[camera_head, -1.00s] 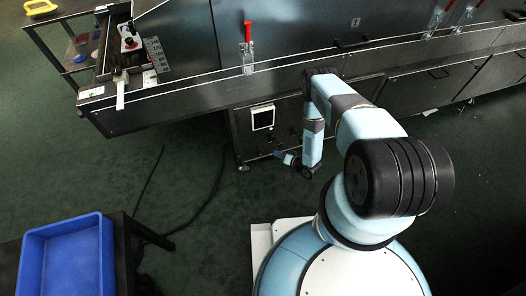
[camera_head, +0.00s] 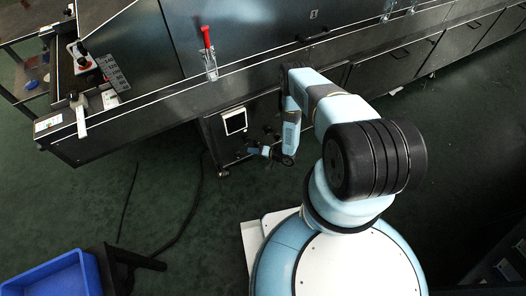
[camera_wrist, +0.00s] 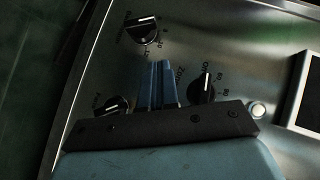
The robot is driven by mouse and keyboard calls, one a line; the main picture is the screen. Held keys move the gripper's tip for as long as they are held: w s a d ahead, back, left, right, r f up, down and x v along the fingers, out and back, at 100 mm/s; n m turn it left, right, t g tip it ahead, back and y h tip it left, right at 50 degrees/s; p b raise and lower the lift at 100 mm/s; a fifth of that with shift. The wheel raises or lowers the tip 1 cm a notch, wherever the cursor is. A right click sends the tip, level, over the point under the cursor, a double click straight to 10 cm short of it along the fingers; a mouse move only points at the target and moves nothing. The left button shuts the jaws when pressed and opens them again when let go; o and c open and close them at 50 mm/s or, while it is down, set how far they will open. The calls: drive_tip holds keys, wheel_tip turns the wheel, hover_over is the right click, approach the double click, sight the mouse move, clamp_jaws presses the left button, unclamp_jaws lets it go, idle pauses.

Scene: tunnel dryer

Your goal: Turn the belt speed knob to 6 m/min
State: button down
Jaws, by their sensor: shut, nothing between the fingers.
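Three black knobs with white pointer lines show on the metal control panel (camera_wrist: 225,45) in the wrist view: an upper knob (camera_wrist: 145,31), a right knob (camera_wrist: 203,88) and a lower left knob (camera_wrist: 115,105). Each has printed marks around it. The labels are too small and dark for me to tell which is the belt speed knob. My gripper (camera_wrist: 157,70) is shut and empty. Its fingers appear between the three knobs, below the upper one, and I see no grip on any. In the head view my gripper (camera_head: 262,152) is small, close to the panel front.
A pale round button (camera_wrist: 257,109) and a dark screen (camera_wrist: 310,95) are right of the knobs. The dryer (camera_head: 290,75) runs along the back, with a red-handled clamp (camera_head: 207,52) above the panel. A blue crate (camera_head: 50,280) is at front left. Cables lie on the floor.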

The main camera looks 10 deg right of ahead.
sight(237, 154)
drive_tip(key=a, duration=0.1)
drive_tip(key=a+f, duration=0.1)
drive_tip(key=a, duration=0.1)
drive_tip(key=a+f, duration=0.1)
drive_tip(key=shift+w+a, duration=0.15)
drive_tip(key=shift+w, duration=0.05)
drive_tip(key=shift+s+a+f, duration=0.15)
drive_tip(key=shift+a+f, duration=0.1)
drive_tip(key=shift+a, duration=0.2)
